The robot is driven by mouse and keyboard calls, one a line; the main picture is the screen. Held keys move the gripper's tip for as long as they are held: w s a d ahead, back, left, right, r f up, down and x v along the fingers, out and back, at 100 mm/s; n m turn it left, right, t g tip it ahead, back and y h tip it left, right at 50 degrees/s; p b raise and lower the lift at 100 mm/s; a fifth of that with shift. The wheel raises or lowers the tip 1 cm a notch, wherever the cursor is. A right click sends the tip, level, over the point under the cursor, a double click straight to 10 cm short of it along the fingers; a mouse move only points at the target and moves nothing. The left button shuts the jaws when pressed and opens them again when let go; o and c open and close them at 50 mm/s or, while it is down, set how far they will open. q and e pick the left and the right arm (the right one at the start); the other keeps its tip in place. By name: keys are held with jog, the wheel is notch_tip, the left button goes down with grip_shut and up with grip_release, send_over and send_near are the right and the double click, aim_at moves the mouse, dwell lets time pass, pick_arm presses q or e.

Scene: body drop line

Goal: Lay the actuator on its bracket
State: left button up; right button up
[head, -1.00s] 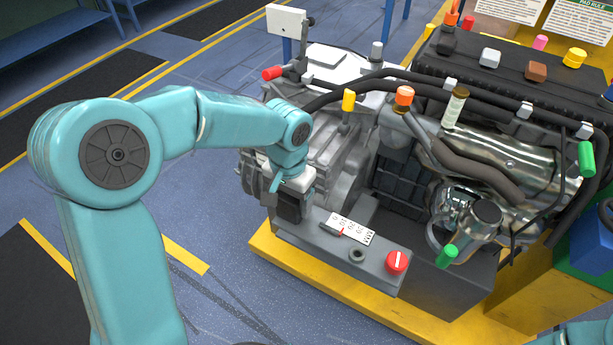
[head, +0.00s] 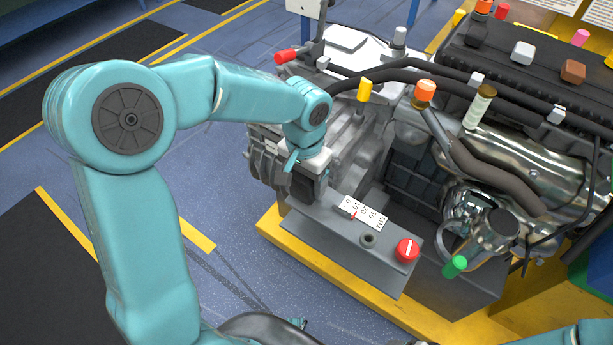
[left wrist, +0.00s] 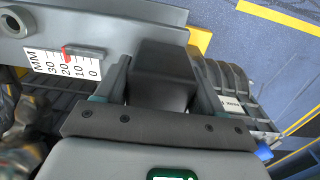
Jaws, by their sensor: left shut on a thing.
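My left gripper (head: 305,168) is at the left front corner of the engine, pointing down. In the left wrist view its two fingers (left wrist: 158,88) are shut on a dark, box-shaped block, which I take to be the actuator (left wrist: 163,68). My right gripper is out of view.
The ledge carries a white MM scale (head: 364,213) with a red mark, a dark round hole (head: 368,240) and a red knob (head: 407,250). Hoses, coloured caps and a shiny manifold (head: 505,165) crowd the engine to the right. Open blue floor (head: 250,260) lies to the left.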

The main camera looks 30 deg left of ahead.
pick_arm(q)
jog(key=shift+s+f+b, duration=0.1)
jog(key=shift+f+b, duration=0.4)
jog(key=shift+f, duration=0.1)
notch_tip(320, 180, down, 6)
jog(key=b, duration=0.5)
jog(key=shift+f, duration=0.15)
jog(key=shift+f+b, duration=0.9)
jog(key=shift+f, duration=0.25)
jog(key=o, duration=1.7)
jog(key=shift+r, duration=0.1)
notch_tip(320, 180, up, 6)
jog(key=p, duration=0.5)
